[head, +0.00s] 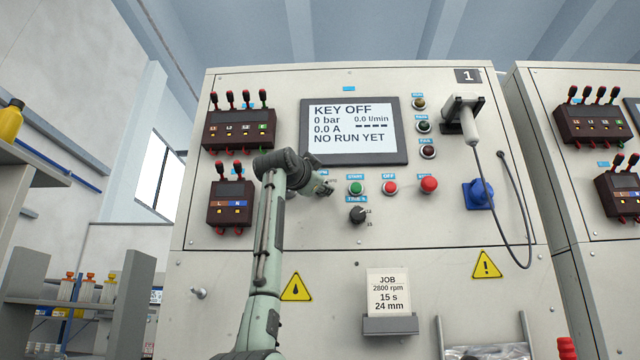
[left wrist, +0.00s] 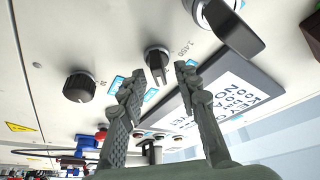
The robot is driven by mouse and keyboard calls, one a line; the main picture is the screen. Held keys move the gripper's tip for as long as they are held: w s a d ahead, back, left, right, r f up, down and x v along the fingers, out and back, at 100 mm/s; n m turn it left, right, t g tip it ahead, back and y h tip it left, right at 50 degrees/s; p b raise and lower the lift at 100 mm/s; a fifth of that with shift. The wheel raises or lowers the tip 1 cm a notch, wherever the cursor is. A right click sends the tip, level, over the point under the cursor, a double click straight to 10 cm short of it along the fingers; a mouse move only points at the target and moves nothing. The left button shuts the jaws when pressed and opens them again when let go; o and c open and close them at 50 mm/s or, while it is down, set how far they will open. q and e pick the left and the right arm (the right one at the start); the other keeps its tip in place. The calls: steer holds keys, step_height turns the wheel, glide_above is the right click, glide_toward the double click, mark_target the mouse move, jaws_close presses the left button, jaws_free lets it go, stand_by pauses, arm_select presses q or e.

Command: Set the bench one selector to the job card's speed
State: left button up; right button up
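The bench one panel (head: 280,85) carries a large "1" at its top right. The job card (head: 387,288) below reads 2800 rpm, 15 s, 24 mm. My left gripper (head: 325,188) is at the panel beside the green button, over the area of the rpm label; it hides most of the selector there in the head view. In the left wrist view, a black selector knob (left wrist: 157,62) sits between and just beyond the open fingertips of my left gripper (left wrist: 160,78). The fingers look clear of it. Its pointer setting is too small to read surely. My right gripper is out of view.
The display (head: 354,130) reads KEY OFF, NO RUN YET. A silver switch with a dark handle (left wrist: 235,28) is close to one finger in the wrist view.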

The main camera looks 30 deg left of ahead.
arm_select(q)
steer(key=v, duration=1.2)
stand_by(0.5)
